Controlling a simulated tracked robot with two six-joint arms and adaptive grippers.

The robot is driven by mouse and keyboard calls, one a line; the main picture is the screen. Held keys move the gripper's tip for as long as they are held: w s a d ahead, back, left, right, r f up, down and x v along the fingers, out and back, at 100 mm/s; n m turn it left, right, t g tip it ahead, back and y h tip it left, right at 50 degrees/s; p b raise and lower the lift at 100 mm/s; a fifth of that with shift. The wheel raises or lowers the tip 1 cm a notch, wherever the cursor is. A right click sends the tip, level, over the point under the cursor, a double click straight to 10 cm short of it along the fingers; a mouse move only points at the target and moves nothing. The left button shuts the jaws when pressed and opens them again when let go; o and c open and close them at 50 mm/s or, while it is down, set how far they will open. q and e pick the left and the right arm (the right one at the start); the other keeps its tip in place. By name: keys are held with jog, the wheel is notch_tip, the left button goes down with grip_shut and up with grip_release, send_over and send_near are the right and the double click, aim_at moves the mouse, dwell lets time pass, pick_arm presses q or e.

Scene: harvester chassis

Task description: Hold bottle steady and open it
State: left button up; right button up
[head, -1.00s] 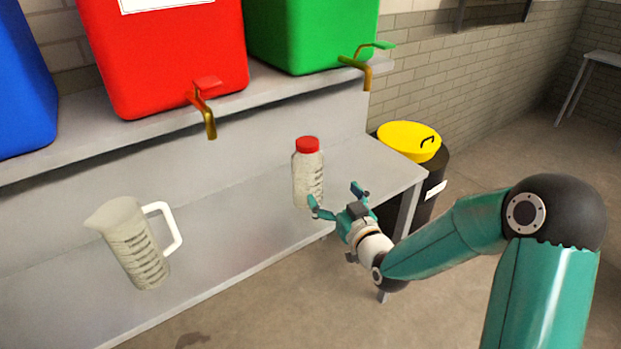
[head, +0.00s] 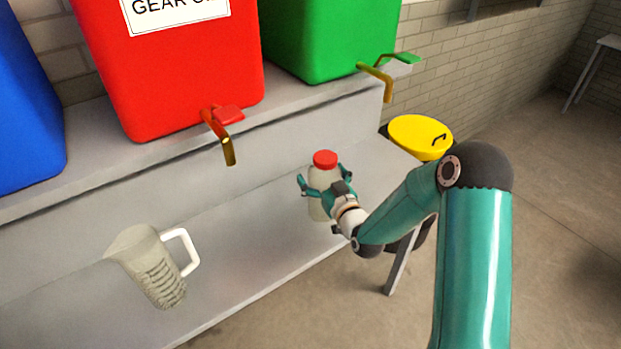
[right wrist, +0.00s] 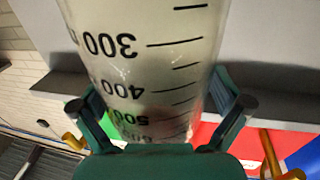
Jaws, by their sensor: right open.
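The bottle (head: 320,178) is clear with a red cap (head: 325,159) and stands upright on the lower shelf in the head view. My right gripper (head: 325,174) is open, with one finger on each side of the bottle's body, below the cap. The right wrist view shows the bottle (right wrist: 150,50) close up between the open fingers, with its graduation marks. I cannot tell whether either finger touches it. The right gripper hides part of the bottle in the head view. My left gripper is not in view.
A measuring jug (head: 150,262) with a white handle stands on the lower shelf at left. Red (head: 165,60), green (head: 325,35) and blue (head: 25,110) containers stand on the upper shelf; brass taps (head: 222,140) overhang. A yellow-lidded bin (head: 420,135) stands at right.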

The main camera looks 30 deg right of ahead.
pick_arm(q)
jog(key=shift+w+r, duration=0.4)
pick_arm(e)
jog(key=shift+w+d, duration=0.4)
jog(key=shift+w, duration=0.05)
jog(key=shift+a, duration=0.1)
jog(key=shift+c, duration=0.7)
jog(key=shift+w, duration=0.1)
jog(key=c, duration=0.9)
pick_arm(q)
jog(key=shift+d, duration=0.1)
pick_arm(e)
jog(key=shift+r, duration=0.1)
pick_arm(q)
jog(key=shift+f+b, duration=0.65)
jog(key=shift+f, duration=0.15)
pick_arm(e)
notch_tip(320, 180, up, 20)
